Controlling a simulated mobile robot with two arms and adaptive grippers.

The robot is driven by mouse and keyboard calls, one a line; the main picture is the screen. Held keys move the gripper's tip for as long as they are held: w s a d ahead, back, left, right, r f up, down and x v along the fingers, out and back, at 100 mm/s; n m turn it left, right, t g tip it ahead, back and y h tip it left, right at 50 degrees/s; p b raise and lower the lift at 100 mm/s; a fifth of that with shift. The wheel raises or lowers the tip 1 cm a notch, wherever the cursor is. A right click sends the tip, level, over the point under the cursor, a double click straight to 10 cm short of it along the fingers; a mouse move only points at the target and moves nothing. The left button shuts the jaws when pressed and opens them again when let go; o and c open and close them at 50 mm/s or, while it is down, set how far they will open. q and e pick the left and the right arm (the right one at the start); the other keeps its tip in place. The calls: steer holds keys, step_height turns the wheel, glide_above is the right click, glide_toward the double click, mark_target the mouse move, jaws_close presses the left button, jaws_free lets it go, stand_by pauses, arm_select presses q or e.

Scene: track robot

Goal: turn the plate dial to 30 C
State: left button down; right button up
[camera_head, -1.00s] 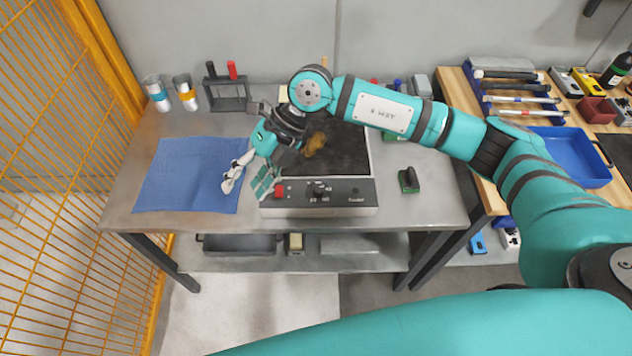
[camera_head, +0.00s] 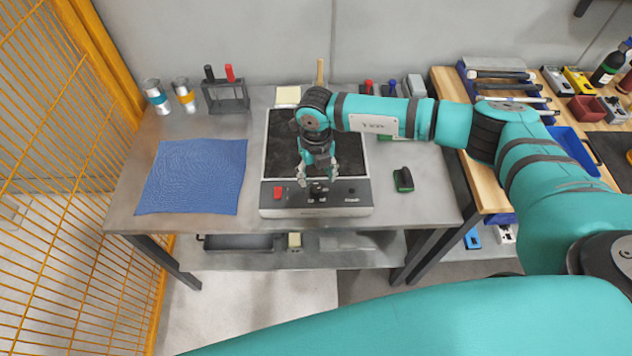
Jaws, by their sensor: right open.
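The hot plate (camera_head: 282,150) with a dark top stands on the grey table. Its front panel carries a red switch (camera_head: 278,192) at the left and the black plate dial (camera_head: 317,190) in the middle, with small white marks around it. The dial's setting is too small to read. My right gripper (camera_head: 317,182) points down right above or around the dial, fingers spread to either side; I cannot tell whether they touch it. My right arm crosses the back of the plate. My left gripper is not in view.
A blue cloth (camera_head: 193,177) lies at the left. A green-and-black block (camera_head: 403,180) lies right of the plate. An orange mesh fence (camera_head: 60,190) borders the left side.

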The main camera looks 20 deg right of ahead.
mark_target(316, 188)
step_height(316, 188, down, 6)
steer(key=shift+r+p, duration=0.1)
steer(key=shift+p, duration=0.25)
jaws_close()
stand_by(0.4)
